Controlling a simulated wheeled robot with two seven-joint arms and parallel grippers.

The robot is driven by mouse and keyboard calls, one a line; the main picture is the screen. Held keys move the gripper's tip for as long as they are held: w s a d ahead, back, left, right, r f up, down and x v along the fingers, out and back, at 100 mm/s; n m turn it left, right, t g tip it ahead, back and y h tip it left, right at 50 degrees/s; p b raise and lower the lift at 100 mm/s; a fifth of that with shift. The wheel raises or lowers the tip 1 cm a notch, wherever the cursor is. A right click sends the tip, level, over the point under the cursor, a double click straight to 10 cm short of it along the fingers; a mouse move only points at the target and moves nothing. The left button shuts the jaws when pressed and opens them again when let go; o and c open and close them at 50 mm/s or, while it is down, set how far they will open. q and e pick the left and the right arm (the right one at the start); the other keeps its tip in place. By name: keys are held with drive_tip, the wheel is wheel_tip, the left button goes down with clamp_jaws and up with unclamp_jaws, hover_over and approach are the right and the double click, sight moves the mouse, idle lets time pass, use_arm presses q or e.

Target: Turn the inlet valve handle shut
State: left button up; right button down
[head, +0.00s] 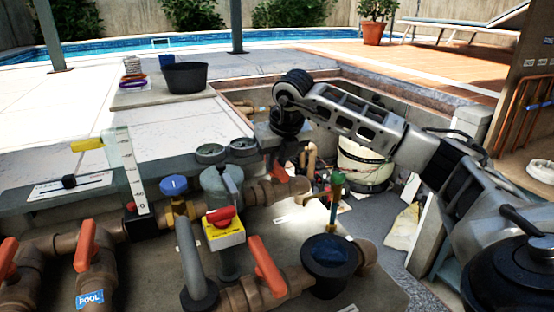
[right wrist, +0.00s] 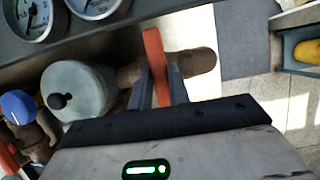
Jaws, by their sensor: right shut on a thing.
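My right gripper (head: 288,162) reaches down from the right arm over the brown pipe beside the grey-green filter housing (head: 222,185). In the right wrist view, its two fingers (right wrist: 161,88) are shut on an orange valve handle (right wrist: 157,62), one finger on each side. The handle stands up between the fingers, in front of a brown pipe (right wrist: 195,63). In the head view this handle (head: 277,178) is mostly hidden under the gripper. No label reading "inlet" can be made out. My left gripper is not in view.
Other orange handles stand at the front (head: 266,264), left (head: 85,245) and far left (head: 7,258). A white bucket (head: 363,168) stands behind.

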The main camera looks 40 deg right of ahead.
idle(0.3)
drive_tip(key=c, duration=1.3)
unclamp_jaws()
drive_tip(key=v, duration=1.6)
drive_tip(key=shift+s, duration=0.1)
